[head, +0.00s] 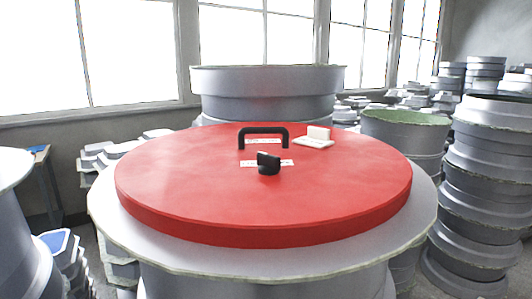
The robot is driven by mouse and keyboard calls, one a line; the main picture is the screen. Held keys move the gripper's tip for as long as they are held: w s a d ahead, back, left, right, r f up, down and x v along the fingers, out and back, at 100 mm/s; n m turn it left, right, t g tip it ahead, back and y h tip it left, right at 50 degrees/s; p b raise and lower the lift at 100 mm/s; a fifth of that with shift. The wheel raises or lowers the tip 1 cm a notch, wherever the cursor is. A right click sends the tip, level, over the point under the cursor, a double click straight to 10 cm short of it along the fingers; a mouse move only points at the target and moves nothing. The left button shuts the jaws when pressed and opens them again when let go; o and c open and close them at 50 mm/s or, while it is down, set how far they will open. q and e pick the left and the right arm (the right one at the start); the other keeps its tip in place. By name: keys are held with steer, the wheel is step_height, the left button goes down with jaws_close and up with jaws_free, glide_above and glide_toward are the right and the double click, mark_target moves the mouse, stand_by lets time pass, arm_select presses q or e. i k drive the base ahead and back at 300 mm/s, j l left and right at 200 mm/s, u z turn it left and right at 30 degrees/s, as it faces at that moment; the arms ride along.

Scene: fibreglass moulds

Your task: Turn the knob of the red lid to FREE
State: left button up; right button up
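A round red lid (200,185) lies flat on a grey mould (150,240) in the middle of the head view. A small black knob (268,164) stands near the middle of the lid. A white label strip (287,163) lies just behind the knob; its lettering is too small to read. A black bar handle (263,130) stands behind the knob, with another white label near its foot. A whitish block on a flat plate (316,138) sits to the right of the handle. Neither of my grippers is in view.
A large grey mould (265,90) stands right behind the lid. Stacked grey moulds (478,190) rise at the right, with a green-topped mould (405,128) nearer the lid. More moulds stand at the left. Windows line the back wall. The lid's front half is bare.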

mark_target(268, 165)
steer(key=k+l, duration=0.15)
steer(key=k, duration=0.35)
steer(key=k+l, duration=0.1)
steer(key=k, duration=0.4)
steer(key=k+l, duration=0.15)
steer(key=k, duration=0.35)
